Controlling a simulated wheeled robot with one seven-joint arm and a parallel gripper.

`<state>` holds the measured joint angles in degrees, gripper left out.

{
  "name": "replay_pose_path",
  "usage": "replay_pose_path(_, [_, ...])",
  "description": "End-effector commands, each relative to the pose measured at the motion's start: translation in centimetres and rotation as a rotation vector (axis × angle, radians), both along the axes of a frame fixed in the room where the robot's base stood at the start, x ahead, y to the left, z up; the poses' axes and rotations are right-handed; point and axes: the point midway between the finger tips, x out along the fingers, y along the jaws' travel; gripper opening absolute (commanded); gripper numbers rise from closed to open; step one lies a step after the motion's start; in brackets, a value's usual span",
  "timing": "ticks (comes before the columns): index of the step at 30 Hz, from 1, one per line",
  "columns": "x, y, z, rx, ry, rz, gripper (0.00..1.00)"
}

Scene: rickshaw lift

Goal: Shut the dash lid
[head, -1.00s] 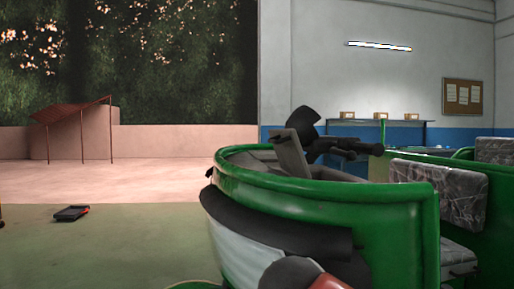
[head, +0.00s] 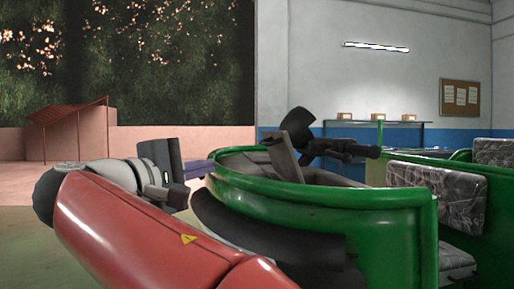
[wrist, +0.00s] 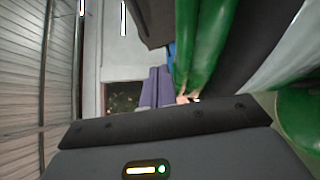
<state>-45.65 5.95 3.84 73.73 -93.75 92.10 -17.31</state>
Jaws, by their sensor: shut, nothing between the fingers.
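The dash lid appears to be the grey flap (head: 281,156) standing raised above the green rim of the rickshaw's front in the head view. My gripper (head: 198,169) has purple fingers and is at the left outer side of that rim, to the left of the flap and at about rim height. Its fingers (wrist: 154,87) also show in the wrist view, together and empty, beside the green rim. A gap to the flap shows in the head view. I cannot surely pick out the lid in the wrist view.
The green rickshaw body (head: 325,212) fills the right of the head view. Dark handlebars (head: 340,148) stand right of the flap. Patterned seats (head: 434,190) are further right. A shelf with small boxes (head: 378,121) is at the back wall. Open floor lies left.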

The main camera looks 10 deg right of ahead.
Motion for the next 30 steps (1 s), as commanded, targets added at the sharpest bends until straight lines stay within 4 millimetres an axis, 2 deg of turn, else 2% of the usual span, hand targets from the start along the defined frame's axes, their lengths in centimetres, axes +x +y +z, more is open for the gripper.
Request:
replay_pose_path(1, [-0.2,1.0,0.7,-0.016,-0.024,-0.001,0.00])
replay_pose_path(3, [-0.3,1.4,1.3,-0.029,-0.043,-0.007,0.00])
replay_pose_path(7, [0.3,0.7,1.6,-0.033,-0.050,-0.012,0.00])
replay_pose_path(21, [6.9,-5.9,2.6,-0.032,-0.048,-0.013,0.00])
replay_pose_path(27, [6.7,-8.6,2.9,-0.031,-0.047,-0.010,0.00])
replay_pose_path(30, [6.8,-9.1,3.0,-0.031,-0.047,-0.009,0.00])
